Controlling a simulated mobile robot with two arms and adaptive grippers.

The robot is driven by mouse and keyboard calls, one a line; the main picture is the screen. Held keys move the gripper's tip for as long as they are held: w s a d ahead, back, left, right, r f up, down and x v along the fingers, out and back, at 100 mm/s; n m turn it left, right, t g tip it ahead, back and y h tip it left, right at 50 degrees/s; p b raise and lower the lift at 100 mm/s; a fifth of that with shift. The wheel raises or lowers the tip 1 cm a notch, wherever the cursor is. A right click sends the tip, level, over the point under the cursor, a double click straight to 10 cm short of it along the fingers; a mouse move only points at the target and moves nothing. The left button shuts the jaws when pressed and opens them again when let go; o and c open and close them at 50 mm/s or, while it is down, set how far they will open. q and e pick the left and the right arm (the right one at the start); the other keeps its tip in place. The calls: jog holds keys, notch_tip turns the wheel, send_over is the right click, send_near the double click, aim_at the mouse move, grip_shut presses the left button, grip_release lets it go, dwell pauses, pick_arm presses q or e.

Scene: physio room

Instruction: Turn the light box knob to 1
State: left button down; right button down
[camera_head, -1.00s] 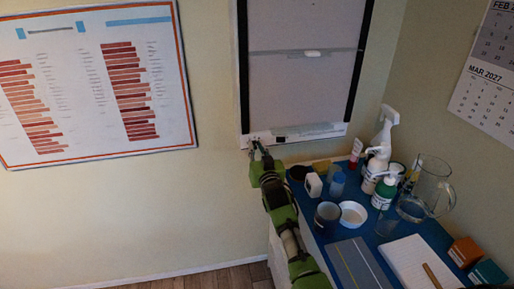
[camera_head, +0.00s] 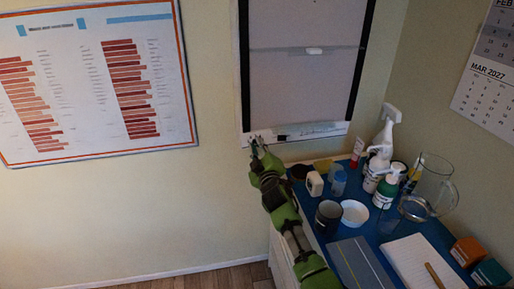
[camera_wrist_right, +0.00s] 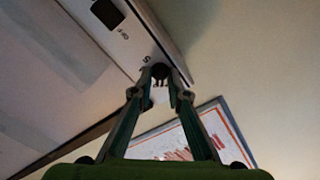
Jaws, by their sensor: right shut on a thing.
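The light box (camera_head: 303,60) is a pale panel with black side strips, mounted on the wall at the top middle of the head view. Its white lower strip carries a small dark knob at the left end. The knob (camera_wrist_right: 160,71) shows as a dark round thing in the right wrist view, close to the strip's corner. My right gripper (camera_head: 257,143) reaches up to that left end; in the wrist view its two fingertips (camera_wrist_right: 162,80) are closed on the knob from both sides. The knob's pointer and position are too small to read. My left gripper is not in view.
A blue-topped table (camera_head: 375,238) stands below right, crowded with a spray bottle (camera_head: 381,150), a glass jug (camera_head: 432,187), a white bowl (camera_head: 354,212), a dark mug (camera_head: 328,216) and a notepad (camera_head: 408,262). A framed chart (camera_head: 90,80) hangs left. The wall below it is clear.

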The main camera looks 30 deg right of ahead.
jog(key=n, duration=0.5)
jog(key=shift+f+n, duration=0.1)
jog(key=shift+n, duration=0.3)
dwell(0.4)
jog(key=c, duration=2.2)
grip_release()
jog(key=v, duration=1.2)
